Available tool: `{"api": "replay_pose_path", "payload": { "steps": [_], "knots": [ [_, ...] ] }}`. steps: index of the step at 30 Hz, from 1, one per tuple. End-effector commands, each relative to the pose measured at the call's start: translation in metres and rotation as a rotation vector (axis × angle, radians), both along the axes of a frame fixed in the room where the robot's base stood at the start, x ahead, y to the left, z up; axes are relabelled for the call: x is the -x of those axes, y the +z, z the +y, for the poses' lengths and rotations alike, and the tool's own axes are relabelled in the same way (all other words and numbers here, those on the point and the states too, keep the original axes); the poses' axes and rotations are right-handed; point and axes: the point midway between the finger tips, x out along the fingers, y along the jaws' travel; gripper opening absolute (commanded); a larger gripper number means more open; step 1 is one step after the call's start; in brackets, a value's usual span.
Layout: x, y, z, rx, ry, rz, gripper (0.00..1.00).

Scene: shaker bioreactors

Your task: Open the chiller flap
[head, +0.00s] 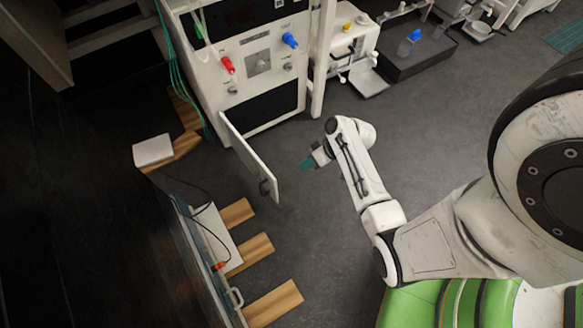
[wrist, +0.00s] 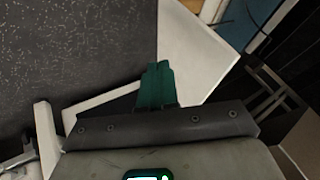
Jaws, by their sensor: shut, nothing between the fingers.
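The chiller (head: 245,60) is a white cabinet with red and blue fittings, at the upper middle of the head view. Its flap (head: 247,157) is a white panel that stands swung out from the cabinet front, with a dark opening (head: 266,106) behind it. A small handle (head: 265,188) sits near the flap's free end. My gripper (head: 307,163), with teal fingertips, is to the right of the flap and appears apart from it. In the wrist view the fingertips (wrist: 157,85) are together and empty, in front of a white panel (wrist: 198,50) that looks like the flap.
A white box (head: 153,150) and wooden slats (head: 252,253) lie at the left, with loose cables. A dark tray (head: 412,50) and white equipment (head: 350,40) stand at the back right. The grey floor (head: 420,125) right of my gripper is clear.

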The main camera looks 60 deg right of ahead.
Motion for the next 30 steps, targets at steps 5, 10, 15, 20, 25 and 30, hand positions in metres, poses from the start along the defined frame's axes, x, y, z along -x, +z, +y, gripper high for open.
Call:
{"api": "replay_pose_path", "payload": {
  "steps": [5,10,15,20,25,30],
  "knots": [
    [-0.013,-0.023,0.006,-0.001,0.003,0.0,0.0],
    [-0.031,-0.051,0.014,0.0,0.002,0.0,0.0],
    [-0.05,-0.078,0.022,0.0,0.002,0.0,0.0],
    [-0.061,-0.08,0.041,0.002,0.004,0.0,0.0],
    [-0.069,-0.079,0.055,0.002,0.001,0.0,0.0],
    [-0.071,-0.078,0.06,0.002,0.0,0.001,0.0]
  ]
}}
